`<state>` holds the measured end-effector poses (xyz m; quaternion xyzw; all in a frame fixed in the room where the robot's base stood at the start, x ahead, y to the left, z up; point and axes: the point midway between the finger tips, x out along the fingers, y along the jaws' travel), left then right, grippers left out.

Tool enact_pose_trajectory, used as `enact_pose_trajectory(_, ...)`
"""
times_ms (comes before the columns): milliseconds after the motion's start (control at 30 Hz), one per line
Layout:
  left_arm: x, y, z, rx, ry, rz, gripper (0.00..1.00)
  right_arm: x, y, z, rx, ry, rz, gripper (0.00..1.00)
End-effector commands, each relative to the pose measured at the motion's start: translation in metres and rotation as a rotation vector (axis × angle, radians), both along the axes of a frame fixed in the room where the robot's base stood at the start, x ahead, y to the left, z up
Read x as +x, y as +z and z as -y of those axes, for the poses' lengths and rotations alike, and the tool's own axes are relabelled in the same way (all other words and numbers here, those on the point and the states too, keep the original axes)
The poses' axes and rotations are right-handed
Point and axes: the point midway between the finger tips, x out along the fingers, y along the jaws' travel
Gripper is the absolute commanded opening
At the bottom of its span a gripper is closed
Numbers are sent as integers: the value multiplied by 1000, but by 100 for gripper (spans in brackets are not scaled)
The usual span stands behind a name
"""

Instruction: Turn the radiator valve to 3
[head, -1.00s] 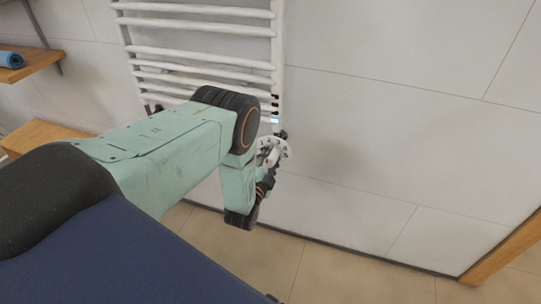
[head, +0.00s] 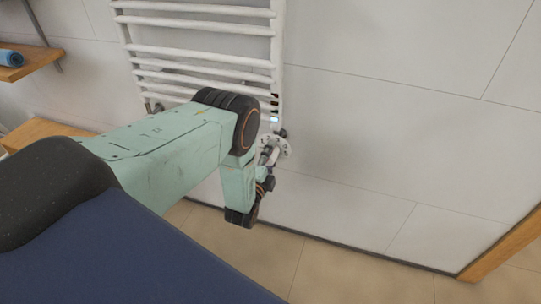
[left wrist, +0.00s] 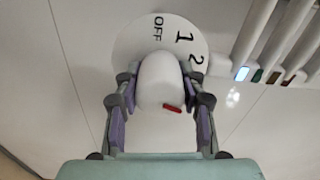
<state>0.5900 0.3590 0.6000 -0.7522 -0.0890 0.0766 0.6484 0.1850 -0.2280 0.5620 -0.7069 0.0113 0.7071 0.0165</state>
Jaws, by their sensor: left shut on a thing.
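The radiator valve has a white round dial plate (left wrist: 135,42) printed with OFF, 1 and 2, and a white knob (left wrist: 160,82) in front of it. A red mark (left wrist: 172,109) shows on the knob's lower right side in the left wrist view. The number 3 is not readable. My left gripper (left wrist: 161,92) is shut on the knob, one finger on each side. In the head view the dial plate (head: 281,145) shows at the radiator's lower right corner, and my left gripper (head: 267,159) is partly hidden by my own arm. My right gripper is not in view.
The white towel radiator (head: 278,60) hangs on the tiled wall directly above the valve. A wooden shelf (head: 25,69) with a rolled blue item (head: 11,58) is at the far left. The wall right of the valve is clear.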

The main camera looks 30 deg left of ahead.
Motion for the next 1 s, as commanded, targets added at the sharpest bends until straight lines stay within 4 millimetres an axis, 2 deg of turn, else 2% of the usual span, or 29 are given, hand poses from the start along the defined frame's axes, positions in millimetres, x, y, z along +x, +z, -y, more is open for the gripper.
enact_pose_trajectory(100,-2,-2,-1,-1,2,-6,9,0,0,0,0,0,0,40)
enact_pose_trajectory(133,-2,-2,-1,-1,2,-6,41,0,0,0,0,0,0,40)
enact_pose_trajectory(400,-1,-1,0,-2,2,-3,63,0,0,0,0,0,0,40)
enact_pose_trajectory(767,-4,-1,1,-1,1,-2,63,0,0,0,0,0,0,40)
enact_pose_trajectory(867,-15,-1,3,-2,0,-4,63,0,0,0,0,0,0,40)
enact_pose_trajectory(1000,-41,-2,9,-3,1,-7,63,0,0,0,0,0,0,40)
